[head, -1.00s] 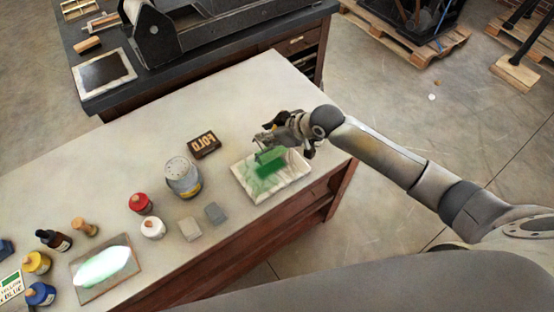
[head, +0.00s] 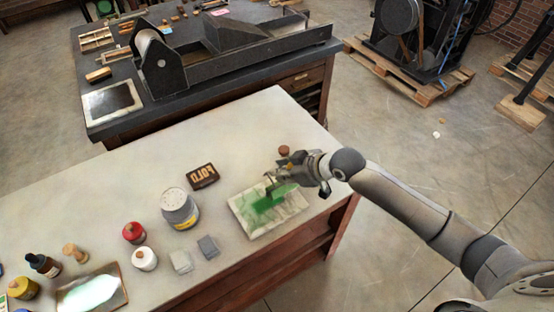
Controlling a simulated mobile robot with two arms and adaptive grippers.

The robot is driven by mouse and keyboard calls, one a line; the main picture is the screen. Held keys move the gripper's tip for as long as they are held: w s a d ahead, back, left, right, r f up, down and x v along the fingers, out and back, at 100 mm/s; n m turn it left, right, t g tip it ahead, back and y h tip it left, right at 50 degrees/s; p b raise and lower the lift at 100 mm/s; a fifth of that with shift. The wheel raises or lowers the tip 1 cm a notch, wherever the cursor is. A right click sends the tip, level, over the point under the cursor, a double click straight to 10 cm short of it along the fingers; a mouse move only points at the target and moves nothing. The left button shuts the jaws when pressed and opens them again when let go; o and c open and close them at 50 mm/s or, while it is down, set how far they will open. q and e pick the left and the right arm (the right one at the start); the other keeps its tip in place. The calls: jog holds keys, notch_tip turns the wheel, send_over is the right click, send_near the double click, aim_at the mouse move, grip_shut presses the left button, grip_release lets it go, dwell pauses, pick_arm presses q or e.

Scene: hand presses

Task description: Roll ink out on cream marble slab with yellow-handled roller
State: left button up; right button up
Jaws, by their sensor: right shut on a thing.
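The cream marble slab (head: 242,212) lies on the table near its right end. A patch of green ink (head: 264,203) is spread on its middle. The roller (head: 282,189), its drum green with ink, is at the slab's upper right part. My right gripper (head: 276,178) is shut on the roller, whose handle is mostly hidden by the fingers; only a little yellow shows. I cannot tell whether the drum touches the slab. My left gripper is not in view.
A grey tin (head: 179,209), a dark box (head: 202,176), red (head: 135,232) and white (head: 145,259) jars and two grey blocks (head: 208,246) stand left of the slab. A brown knob-like thing (head: 284,151) is beyond the gripper. A press (head: 210,60) stands on the bench behind.

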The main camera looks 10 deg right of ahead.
pick_arm(q)
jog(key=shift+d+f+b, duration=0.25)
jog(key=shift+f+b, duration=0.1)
jog(key=shift+b, duration=0.05)
pick_arm(e)
jog(key=s+f, duration=0.1)
jog(key=s+d, duration=0.1)
jog(key=s, duration=0.1)
jog(key=s+f, duration=0.1)
jog(key=shift+s+d+f, duration=0.3)
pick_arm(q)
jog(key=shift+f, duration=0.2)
pick_arm(e)
jog(key=shift+f, duration=0.4)
dwell(0.5)
